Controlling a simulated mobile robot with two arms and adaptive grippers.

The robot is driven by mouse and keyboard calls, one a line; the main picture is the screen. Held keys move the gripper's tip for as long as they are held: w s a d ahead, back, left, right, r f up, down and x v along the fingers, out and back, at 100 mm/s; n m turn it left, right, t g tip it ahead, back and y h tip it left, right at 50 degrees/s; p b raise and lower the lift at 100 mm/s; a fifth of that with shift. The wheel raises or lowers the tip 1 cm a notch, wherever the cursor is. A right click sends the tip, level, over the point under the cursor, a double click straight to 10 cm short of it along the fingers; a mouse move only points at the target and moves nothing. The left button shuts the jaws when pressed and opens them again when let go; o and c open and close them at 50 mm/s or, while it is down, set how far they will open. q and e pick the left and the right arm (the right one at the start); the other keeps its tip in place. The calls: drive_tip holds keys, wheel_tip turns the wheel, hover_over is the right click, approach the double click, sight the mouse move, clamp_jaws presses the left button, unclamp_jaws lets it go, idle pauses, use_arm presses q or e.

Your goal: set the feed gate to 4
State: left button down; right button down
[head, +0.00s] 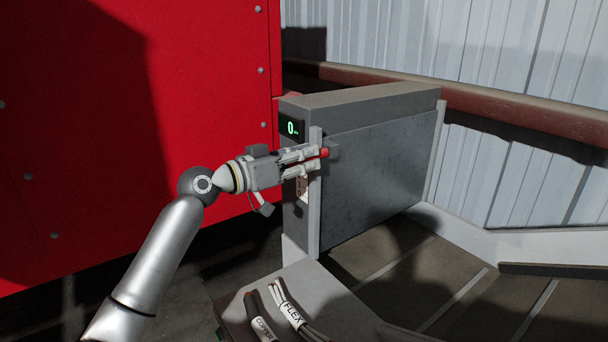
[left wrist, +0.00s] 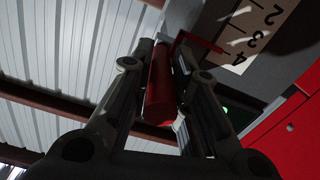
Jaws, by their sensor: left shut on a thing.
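The feed gate (head: 385,170) is a dark grey upright panel in a grey housing, right of centre in the head view. A small display (head: 291,128) on the housing shows a green 0. My left gripper (head: 317,156) is shut on the red handle (head: 325,153) at the panel's near edge. In the left wrist view the red handle (left wrist: 159,85) lies between the two fingers. A pale scale (left wrist: 252,30) there shows 2, 3 and 4, with a red pointer (left wrist: 205,43) beside it. The pointer's exact reading is unclear. My right gripper is out of view.
A large red panel (head: 200,90) stands on the left, close behind my left arm. Below the gate, cable pieces marked FLEX (head: 290,312) and COPPER (head: 262,318) lie on a grey surface. A ribbed chute floor (head: 430,285) extends to the right.

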use_arm(q)
drive_tip(key=shift+a+r, duration=0.1)
drive_tip(key=shift+r, duration=0.55)
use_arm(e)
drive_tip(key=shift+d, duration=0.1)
use_arm(q)
drive_tip(key=c, duration=1.5)
unclamp_jaws()
drive_tip(key=shift+o, duration=0.9)
drive_tip(key=shift+a+f, duration=0.15)
drive_tip(key=shift+a, duration=0.05)
drive_tip(key=v, duration=1.1)
drive_tip(key=shift+s+f, duration=0.3)
drive_tip(key=shift+f, duration=0.15)
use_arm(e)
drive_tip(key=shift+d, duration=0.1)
use_arm(q)
drive_tip(key=shift+a, duration=0.15)
